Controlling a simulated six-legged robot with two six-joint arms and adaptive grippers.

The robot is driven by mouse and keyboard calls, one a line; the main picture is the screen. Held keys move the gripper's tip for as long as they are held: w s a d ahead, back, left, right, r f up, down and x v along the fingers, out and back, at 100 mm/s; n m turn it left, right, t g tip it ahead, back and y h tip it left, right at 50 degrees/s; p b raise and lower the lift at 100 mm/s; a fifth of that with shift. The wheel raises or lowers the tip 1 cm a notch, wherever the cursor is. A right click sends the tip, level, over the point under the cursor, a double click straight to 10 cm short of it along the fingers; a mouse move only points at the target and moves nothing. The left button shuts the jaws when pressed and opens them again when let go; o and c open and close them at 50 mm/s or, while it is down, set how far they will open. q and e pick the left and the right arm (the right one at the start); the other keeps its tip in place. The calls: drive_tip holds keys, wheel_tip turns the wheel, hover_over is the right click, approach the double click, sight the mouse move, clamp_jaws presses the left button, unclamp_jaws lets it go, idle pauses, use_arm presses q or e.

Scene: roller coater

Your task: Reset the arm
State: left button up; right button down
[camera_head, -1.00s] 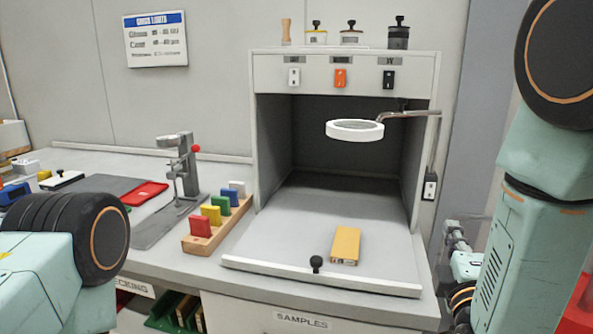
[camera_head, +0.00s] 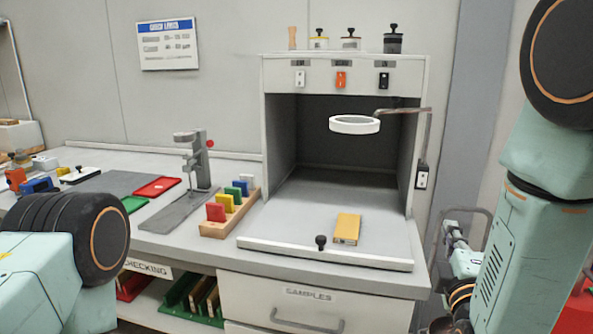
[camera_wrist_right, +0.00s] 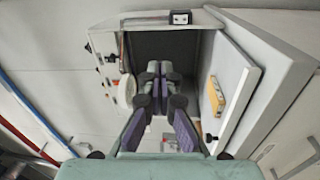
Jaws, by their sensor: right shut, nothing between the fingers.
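My right arm (camera_head: 500,240) comes down the right side of the head view, beside the grey booth (camera_head: 262,150). In the right wrist view my right gripper (camera_wrist_right: 160,80) is shut and empty, with its dark fingers together in front of the booth's opening. Part of my left arm (camera_head: 60,250) shows at the lower left of the head view, but its gripper is out of view. A yellow block (camera_head: 347,228) lies on the booth's floor near the front lip, and it also shows in the right wrist view (camera_wrist_right: 215,97), apart from the gripper.
A white ring lamp (camera_head: 355,125) hangs in the booth on a bent arm. A wooden rack (camera_head: 215,230) of coloured cards and a grey stand (camera_head: 195,165) are left of it. A drawer marked SAMPLES (camera_head: 290,305) is below.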

drive_tip(key=s+a+f+m+g+y, duration=0.1)
drive_tip(key=s+f+m+g, duration=0.25)
drive_tip(key=f, duration=0.45)
drive_tip(key=s+a+f+m+g+y, duration=0.1)
drive_tip(key=s+f+m+g, duration=0.25)
drive_tip(key=f, duration=0.45)
drive_tip(key=s+a+f+m+g+y, duration=0.1)
drive_tip(key=s+f+m+g+y, duration=0.15)
drive_tip(key=f+m, duration=0.35)
drive_tip(key=s+f+m+g, duration=0.1)
drive_tip(key=s+f+g, duration=0.3)
drive_tip(key=s+f, duration=0.3)
drive_tip(key=s+a+f+g, duration=0.1)
drive_tip(key=s+f+g, duration=0.4)
drive_tip(key=s, duration=1.3)
wheel_tip(320, 180, down, 3)
drive_tip(key=shift+f+m, duration=0.1)
drive_tip(key=shift+m, duration=0.3)
